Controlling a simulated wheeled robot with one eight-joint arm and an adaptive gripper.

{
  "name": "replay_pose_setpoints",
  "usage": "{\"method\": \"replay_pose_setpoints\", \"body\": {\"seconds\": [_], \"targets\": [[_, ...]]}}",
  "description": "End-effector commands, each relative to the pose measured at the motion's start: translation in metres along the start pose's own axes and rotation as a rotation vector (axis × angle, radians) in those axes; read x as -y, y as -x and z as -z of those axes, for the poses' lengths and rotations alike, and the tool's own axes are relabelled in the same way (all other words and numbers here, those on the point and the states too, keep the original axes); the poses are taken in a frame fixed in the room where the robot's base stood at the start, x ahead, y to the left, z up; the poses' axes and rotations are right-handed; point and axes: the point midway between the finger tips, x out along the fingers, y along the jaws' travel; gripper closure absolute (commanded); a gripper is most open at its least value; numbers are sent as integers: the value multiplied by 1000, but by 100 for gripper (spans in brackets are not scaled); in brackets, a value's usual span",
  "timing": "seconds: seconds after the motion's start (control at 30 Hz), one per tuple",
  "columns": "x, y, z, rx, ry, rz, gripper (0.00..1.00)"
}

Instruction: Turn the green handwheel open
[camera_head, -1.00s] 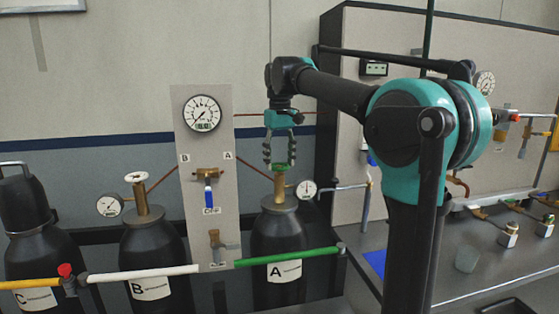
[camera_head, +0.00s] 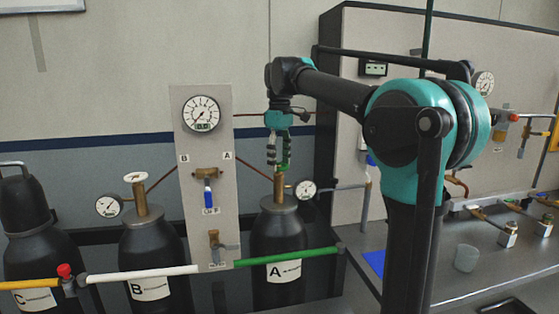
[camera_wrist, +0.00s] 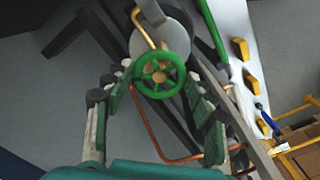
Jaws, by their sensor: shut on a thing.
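The green handwheel (camera_wrist: 158,76) sits on top of cylinder A (camera_head: 278,236), on a brass valve stem (camera_head: 279,187). My gripper (camera_head: 278,166) points straight down over that stem. In the wrist view my gripper (camera_wrist: 156,80) has a finger on each side of the handwheel's rim and is shut on it. In the head view the fingers mostly hide the wheel, so its spokes cannot be made out there.
A panel with a gauge (camera_head: 202,113) and a blue-handled valve (camera_head: 208,195) stands left of my gripper. A small gauge (camera_head: 305,189) sits close right of the stem. Cylinder B (camera_head: 150,245) has a white handwheel (camera_head: 135,177). A green bar (camera_head: 290,258) crosses cylinder A.

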Motion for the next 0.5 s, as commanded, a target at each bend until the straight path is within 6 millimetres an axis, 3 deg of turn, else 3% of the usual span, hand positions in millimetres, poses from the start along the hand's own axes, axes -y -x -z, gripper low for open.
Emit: {"method": "replay_pose_setpoints", "body": {"seconds": [0.3,0.33,0.5], "targets": [[0,0,0,-1,3,-1,73],[0,0,0,-1,2,-1,43],[0,0,0,0,2,-1,23]]}}
